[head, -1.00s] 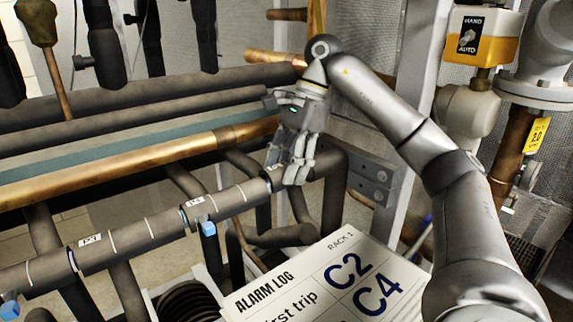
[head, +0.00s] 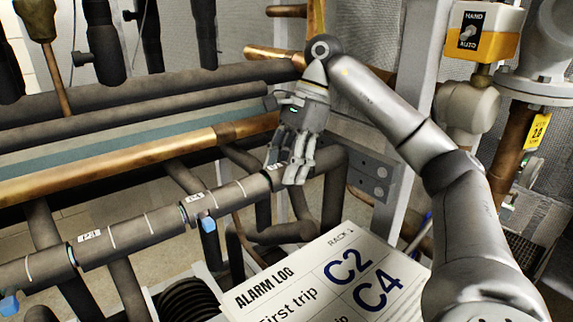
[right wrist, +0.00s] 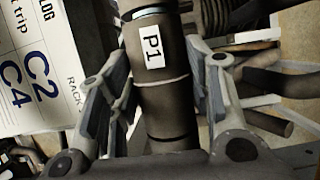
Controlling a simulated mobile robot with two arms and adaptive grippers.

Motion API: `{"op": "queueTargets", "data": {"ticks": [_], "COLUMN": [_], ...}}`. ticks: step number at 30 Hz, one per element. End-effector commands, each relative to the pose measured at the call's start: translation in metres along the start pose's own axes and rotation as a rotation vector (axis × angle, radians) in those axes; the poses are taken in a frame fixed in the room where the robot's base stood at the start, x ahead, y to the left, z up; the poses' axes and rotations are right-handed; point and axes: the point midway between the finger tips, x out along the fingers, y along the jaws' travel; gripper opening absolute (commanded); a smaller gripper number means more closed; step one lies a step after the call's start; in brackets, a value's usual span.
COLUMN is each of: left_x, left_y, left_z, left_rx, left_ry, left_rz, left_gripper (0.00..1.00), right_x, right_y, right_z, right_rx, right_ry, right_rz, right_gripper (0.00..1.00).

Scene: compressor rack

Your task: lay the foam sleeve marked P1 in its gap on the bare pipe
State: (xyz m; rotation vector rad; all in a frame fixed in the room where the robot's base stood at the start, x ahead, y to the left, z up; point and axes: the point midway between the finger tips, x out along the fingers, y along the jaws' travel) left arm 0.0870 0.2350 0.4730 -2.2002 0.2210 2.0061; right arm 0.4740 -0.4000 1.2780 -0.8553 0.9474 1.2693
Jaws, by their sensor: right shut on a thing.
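The dark foam sleeve marked P1 (right wrist: 163,95) lies between the fingers of my right gripper (right wrist: 160,100) in the right wrist view, its white label facing the camera. In the head view my right gripper (head: 293,165) is shut on this sleeve, and its fingers hide much of it. The sleeve is in line with the lower pipe run, at its right part. A pale blue ring (right wrist: 153,12) shows at one end. I cannot tell whether the sleeve is fully down on the pipe. My left gripper is not in view.
Sleeves marked P4 (head: 232,198) and P3 (head: 115,238) sit on the same run to the left, with blue clips (head: 208,224) below. A copper pipe (head: 110,170) runs behind. The alarm log board (head: 310,285) stands in front, and a grey post (head: 408,100) to the right.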

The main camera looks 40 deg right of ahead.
Motion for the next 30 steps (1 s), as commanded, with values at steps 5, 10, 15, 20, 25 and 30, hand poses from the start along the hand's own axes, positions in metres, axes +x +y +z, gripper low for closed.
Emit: {"op": "queueTargets", "data": {"ticks": [5,10,15,20,25,30], "left_x": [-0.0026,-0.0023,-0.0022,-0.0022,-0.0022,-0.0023], "left_y": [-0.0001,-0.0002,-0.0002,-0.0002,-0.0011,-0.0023], "left_z": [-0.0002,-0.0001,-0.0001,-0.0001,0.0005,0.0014], "left_rx": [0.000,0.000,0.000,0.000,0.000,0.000], "left_ry": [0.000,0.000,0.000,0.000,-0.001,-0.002], "left_rz": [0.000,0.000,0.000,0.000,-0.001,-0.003], "left_gripper": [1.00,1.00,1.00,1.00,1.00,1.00], "right_x": [-0.0002,0.0000,-0.0001,-0.0001,-0.0001,-0.0044], "right_y": [-0.0001,-0.0001,-0.0001,-0.0001,-0.0001,-0.0004], "right_z": [0.0002,0.0001,0.0002,0.0002,0.0002,0.0005], "right_rx": [0.000,0.000,0.000,0.000,0.000,-0.001], "right_ry": [0.000,0.000,0.000,0.000,0.000,0.000], "right_rz": [0.000,0.000,0.000,0.000,0.000,-0.001], "right_gripper": [0.35,0.35,0.64,0.71,0.71,0.71]}}
